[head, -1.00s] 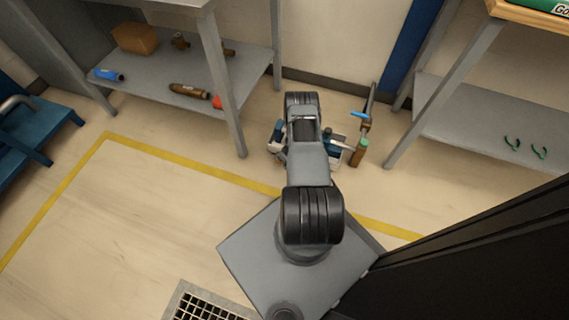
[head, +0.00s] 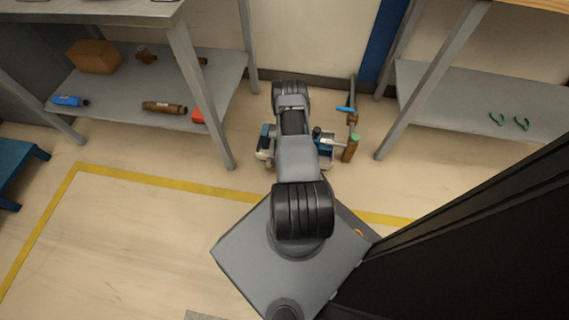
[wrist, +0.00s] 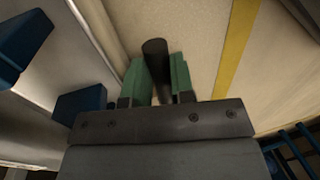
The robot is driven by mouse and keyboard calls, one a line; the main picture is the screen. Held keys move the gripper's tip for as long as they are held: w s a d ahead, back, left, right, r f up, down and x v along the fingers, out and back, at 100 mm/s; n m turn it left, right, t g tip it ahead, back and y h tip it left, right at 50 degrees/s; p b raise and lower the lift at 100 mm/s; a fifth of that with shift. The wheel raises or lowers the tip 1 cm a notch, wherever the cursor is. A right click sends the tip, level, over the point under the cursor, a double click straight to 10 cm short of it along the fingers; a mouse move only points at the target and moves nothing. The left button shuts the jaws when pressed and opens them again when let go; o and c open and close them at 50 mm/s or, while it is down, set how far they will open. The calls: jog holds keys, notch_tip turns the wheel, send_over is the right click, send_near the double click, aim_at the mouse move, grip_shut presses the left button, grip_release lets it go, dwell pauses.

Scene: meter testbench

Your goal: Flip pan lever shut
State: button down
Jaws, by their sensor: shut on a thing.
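In the wrist view my gripper (wrist: 158,88) has two green-padded fingers on either side of a dark round rod (wrist: 156,62). It is shut on this rod, whose far end sticks out past the fingers. I cannot tell whether the rod is the pan lever. A blue lever (head: 346,109) sits on an upright pipe (head: 353,92) just right of the arm. A white and blue unit (head: 265,143) shows on both sides of the arm on the floor.
A grey shelf (head: 120,104) at the left holds a brown box (head: 94,57), a blue cylinder (head: 69,101) and a brown fitting (head: 165,107). Another grey shelf (head: 455,110) with green hooks stands right. A yellow floor line (head: 135,178) crosses open floor. A dark panel (head: 480,240) fills the lower right.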

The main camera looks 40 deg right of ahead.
dwell(0.4)
jog(key=c, duration=1)
grip_release()
jog(key=shift+o, duration=0.2)
jog(key=shift+r, duration=0.1)
notch_tip(320, 180, up, 13)
jog(key=w+d+p, duration=0.1)
jog(key=d+p, duration=0.1)
jog(key=p, duration=0.3)
jog(key=shift+w+r, duration=0.2)
jog(key=shift+w, duration=0.15)
jog(key=shift+d, duration=0.1)
